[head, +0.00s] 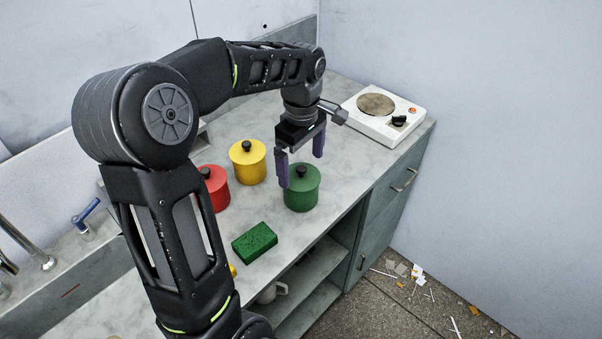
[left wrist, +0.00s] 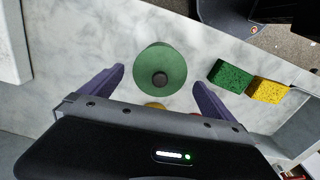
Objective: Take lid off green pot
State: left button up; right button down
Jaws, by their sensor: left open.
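The green pot (head: 301,194) stands upright on the counter with its green lid (head: 303,174) on and a black knob on top. It also shows from above in the left wrist view, with the lid (left wrist: 161,65) and dark knob (left wrist: 160,79) facing the camera. My left gripper (head: 302,170) is open and empty, pointing down above the pot. In the left wrist view, the fingers of my left gripper (left wrist: 160,84) are spread wide to either side of the knob, and the lid lies slightly beyond them. My right gripper is in neither view.
A yellow pot (head: 248,164) and a red pot (head: 216,192) stand left of the green pot. A green sponge (head: 254,243) lies in front; a yellow sponge (left wrist: 267,91) shows beside it. A white hotplate (head: 383,115) sits at the back right. A sink is at left.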

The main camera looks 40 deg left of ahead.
aim_at(302, 168)
pick_arm(q)
notch_tip(302, 168, down, 2)
jog(key=shift+f, duration=0.2)
jog(key=shift+c, duration=0.3)
jog(key=c, duration=1.1)
notch_tip(302, 168, up, 10)
jog(key=shift+r+b, duration=0.1)
jog(key=shift+b, duration=0.4)
dwell(0.4)
